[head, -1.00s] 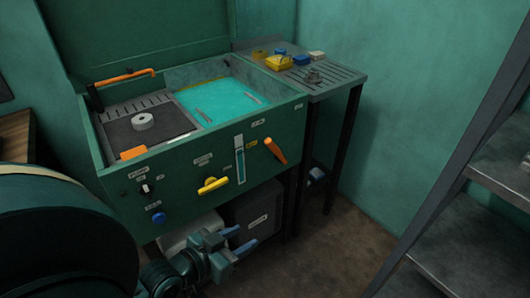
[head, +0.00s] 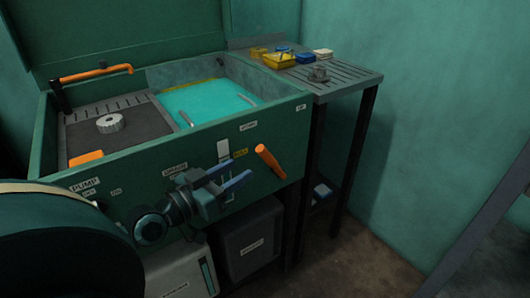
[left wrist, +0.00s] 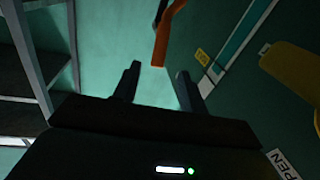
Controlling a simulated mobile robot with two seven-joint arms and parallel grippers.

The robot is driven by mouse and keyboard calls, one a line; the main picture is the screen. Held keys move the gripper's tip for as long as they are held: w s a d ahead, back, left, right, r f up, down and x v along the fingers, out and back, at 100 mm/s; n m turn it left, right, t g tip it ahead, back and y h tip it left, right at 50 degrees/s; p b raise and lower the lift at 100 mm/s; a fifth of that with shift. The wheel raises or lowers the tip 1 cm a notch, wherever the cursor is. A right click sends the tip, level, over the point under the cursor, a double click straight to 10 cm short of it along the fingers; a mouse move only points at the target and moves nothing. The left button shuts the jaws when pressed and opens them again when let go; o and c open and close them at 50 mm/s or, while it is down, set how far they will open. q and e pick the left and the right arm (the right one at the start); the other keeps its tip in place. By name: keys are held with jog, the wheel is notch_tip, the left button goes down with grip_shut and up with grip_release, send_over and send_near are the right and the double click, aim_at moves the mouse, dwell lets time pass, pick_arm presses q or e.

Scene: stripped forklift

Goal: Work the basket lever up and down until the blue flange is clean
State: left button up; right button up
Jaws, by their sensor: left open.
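The orange basket lever (head: 270,161) sticks out of the front of the green washing cabinet (head: 200,150), slanting down to the right. It also shows in the left wrist view (left wrist: 163,38). My left gripper (head: 238,173) is in front of the cabinet, just left of the lever and apart from it. In the left wrist view its open, empty fingers (left wrist: 160,72) point toward the lever's end, which appears between them. Turquoise liquid (head: 205,100) fills the basin, with two grey rods showing in it. I cannot make out a blue flange there. My right gripper is not in view.
A grey ring-shaped part (head: 110,123) lies on the cabinet's dark left tray. A slatted side table (head: 345,83) holds yellow, blue and white items. A yellow handle (left wrist: 290,70) is beside the lever in the wrist view. Metal shelving (left wrist: 35,70) stands to one side.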

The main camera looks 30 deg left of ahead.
aim_at(265, 154)
pick_arm(q)
jog(key=x, duration=0.9)
jog(key=shift+w+p, duration=0.25)
jog(key=shift+p, duration=0.15)
grip_shut()
